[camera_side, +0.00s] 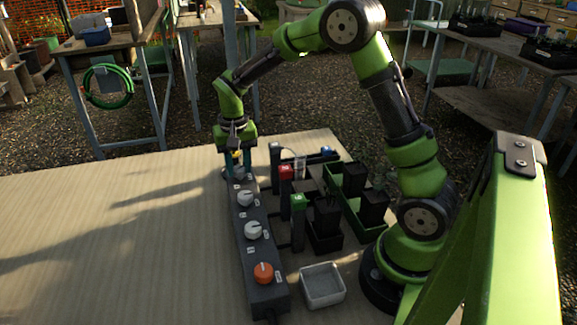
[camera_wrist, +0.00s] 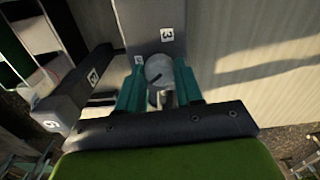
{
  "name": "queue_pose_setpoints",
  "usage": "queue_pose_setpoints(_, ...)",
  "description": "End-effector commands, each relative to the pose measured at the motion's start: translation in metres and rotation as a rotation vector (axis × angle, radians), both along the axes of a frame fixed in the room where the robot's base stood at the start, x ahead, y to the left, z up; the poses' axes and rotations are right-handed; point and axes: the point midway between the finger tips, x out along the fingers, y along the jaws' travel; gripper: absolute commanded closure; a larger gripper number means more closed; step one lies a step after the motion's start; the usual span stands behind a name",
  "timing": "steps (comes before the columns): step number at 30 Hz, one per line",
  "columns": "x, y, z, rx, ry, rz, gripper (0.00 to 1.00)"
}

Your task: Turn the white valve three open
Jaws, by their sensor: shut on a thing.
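The white valve three (camera_wrist: 157,70) is a round pale knob with a dark pointer line, beside a label reading 3 in the wrist view. In the side view it (camera_side: 239,173) sits at the far end of the dark valve panel (camera_side: 255,270). My gripper (camera_side: 237,174) points down over it. In the wrist view the teal fingers of my gripper (camera_wrist: 160,85) stand on both sides of the knob and are shut on it. The fingers hide the knob's sides. How far it is turned is hard to tell.
Two more white knobs (camera_side: 245,198) (camera_side: 253,230) and an orange knob (camera_side: 263,272) lie along the panel. Posts with red (camera_side: 286,173) and green (camera_side: 298,201) tops stand to its right, near dark pots (camera_side: 327,214). A grey tray (camera_side: 322,285) is in front. The tabletop left is clear.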

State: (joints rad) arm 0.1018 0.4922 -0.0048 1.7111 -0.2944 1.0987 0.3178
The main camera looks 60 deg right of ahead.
Motion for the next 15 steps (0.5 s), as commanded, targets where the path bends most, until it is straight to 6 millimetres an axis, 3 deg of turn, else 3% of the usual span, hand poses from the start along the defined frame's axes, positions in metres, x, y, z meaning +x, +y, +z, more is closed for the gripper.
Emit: queue_pose_setpoints(15, 0.0, -0.0003, 0.0013, 0.001, -0.001, 0.488, 0.95)
